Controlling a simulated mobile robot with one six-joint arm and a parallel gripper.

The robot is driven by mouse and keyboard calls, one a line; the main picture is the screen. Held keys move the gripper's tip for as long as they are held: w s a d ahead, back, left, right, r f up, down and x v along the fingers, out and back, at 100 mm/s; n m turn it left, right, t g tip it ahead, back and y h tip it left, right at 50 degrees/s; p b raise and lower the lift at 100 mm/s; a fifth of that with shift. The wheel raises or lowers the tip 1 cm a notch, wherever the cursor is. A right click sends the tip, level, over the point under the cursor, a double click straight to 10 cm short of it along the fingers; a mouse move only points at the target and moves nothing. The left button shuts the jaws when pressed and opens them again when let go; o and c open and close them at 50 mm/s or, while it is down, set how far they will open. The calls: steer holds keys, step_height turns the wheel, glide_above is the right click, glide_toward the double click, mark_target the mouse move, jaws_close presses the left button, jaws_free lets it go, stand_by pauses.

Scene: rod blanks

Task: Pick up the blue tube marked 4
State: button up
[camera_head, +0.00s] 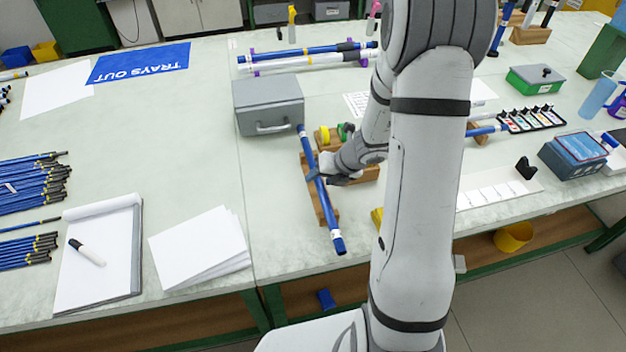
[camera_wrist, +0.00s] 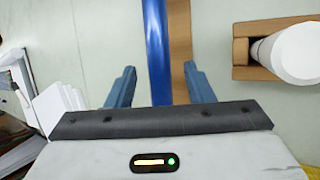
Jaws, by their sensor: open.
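A blue tube (camera_head: 321,192) lies lengthwise on a wooden rest (camera_head: 308,178) near the middle of the bench in the head view. A white label shows near its lower end, but I cannot read a number on it. In the wrist view the blue tube (camera_wrist: 156,50) runs down the picture between the two blue fingers of my gripper (camera_wrist: 160,85). My gripper (camera_head: 328,178) is open around the tube's middle. The fingers stand apart from the tube on both sides. Whether its far parts touch the tube is hidden.
A grey metal box (camera_head: 268,103) stands behind the tube. A white cylinder in a wooden holder (camera_wrist: 243,50) is close on the right in the wrist view. Paper sheets (camera_head: 200,248) and a clipboard (camera_head: 138,250) lie left. More blue tubes (camera_head: 312,50) rest at the back.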

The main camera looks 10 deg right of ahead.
steer(key=shift+c, duration=0.5)
jaws_close()
